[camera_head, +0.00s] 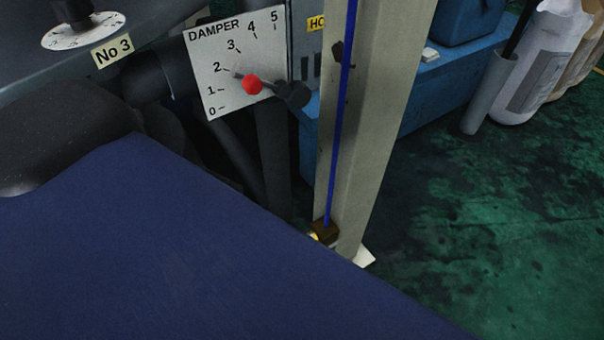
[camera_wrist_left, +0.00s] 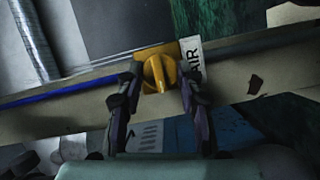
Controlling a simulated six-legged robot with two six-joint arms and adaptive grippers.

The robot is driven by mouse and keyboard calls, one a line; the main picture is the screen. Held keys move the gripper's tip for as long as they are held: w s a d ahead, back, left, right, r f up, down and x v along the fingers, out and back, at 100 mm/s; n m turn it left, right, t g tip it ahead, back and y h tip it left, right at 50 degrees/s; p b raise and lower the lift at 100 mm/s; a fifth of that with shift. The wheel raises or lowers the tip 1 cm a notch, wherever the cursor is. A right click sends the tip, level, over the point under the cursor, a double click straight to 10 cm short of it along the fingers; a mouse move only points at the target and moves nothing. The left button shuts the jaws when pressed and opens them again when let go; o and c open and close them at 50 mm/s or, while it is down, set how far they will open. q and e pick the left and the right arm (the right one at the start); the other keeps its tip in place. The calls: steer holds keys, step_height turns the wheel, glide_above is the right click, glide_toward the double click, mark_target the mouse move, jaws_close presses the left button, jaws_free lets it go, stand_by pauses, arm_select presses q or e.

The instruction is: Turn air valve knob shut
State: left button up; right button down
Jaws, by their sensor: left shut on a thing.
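The air valve knob (camera_wrist_left: 157,73) is yellow-orange with a raised ridge and sits on a beige post in the left wrist view. Its ridge runs roughly across the post's length. A white AIR label (camera_wrist_left: 192,60) is beside it on the right. My left gripper (camera_wrist_left: 158,86) has one finger on each side of the knob and is shut on it. In the head view only a small yellow bit shows low on the post (camera_head: 353,170), by a brown fitting (camera_head: 325,232) at the end of a blue line. Neither gripper shows in the head view.
A DAMPER plate (camera_head: 238,62) with a red-tipped lever (camera_head: 252,85) is left of the post in the head view. A dial marked No 3 (camera_head: 113,50) is at upper left. White containers (camera_head: 535,65) stand at upper right. Green floor (camera_head: 490,220) is open at right.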

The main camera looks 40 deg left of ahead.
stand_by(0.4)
arm_select(q)
steer(key=o, duration=1.2)
steer(key=v, duration=1.2)
steer(key=shift+w+f, duration=0.1)
